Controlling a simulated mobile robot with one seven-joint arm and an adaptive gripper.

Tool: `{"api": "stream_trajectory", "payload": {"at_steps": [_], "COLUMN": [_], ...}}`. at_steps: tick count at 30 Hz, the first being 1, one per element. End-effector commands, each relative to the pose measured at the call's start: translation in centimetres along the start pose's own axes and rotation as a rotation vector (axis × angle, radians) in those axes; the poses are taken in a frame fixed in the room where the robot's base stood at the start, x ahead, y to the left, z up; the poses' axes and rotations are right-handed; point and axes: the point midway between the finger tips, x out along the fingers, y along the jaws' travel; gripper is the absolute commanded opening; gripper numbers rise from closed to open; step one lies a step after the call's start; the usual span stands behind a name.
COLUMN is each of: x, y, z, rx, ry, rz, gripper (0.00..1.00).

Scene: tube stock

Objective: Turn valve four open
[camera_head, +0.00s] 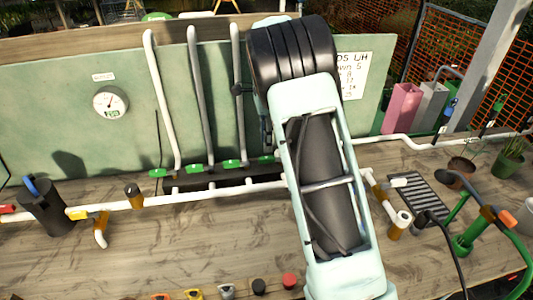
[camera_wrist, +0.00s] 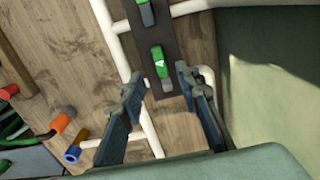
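A row of green valve handles sits on a dark strip along the white pipe in the head view; the rightmost visible handle (camera_head: 267,159) is beside my arm. In the wrist view a green handle (camera_wrist: 160,62) with a small white mark, perhaps a 4, lies just beyond my fingertips, and a second green handle (camera_wrist: 147,13) is farther off at the top edge. My gripper (camera_wrist: 160,78) is open, its two fingers apart with nothing between them. The marked handle lines up with the gap. In the head view my arm hides most of the gripper.
Grey and white upright pipes (camera_head: 201,95) rise from the valve row against a green panel with a gauge (camera_head: 110,102). A white pipe (camera_head: 225,190) runs in front of the valves.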

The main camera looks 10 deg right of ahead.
Motion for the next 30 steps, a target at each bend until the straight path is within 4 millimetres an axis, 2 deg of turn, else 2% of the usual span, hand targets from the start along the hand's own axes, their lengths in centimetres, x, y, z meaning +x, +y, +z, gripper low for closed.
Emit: {"api": "stream_trajectory", "payload": {"at_steps": [3, 9, 15, 22, 30], "x": [2.3, 5.1, 6.0, 6.1, 6.1], "y": [0.1, 0.0, 0.0, 0.0, 0.0], "z": [0.0, 0.0, 0.0, 0.0, 0.0], "rx": [0.000, 0.000, 0.000, -0.001, -0.001], "ry": [0.000, 0.000, 0.000, 0.000, 0.000], "rz": [0.004, 0.001, -0.002, -0.002, -0.002], "gripper": [0.30, 0.30, 0.30, 0.30, 0.01]}}
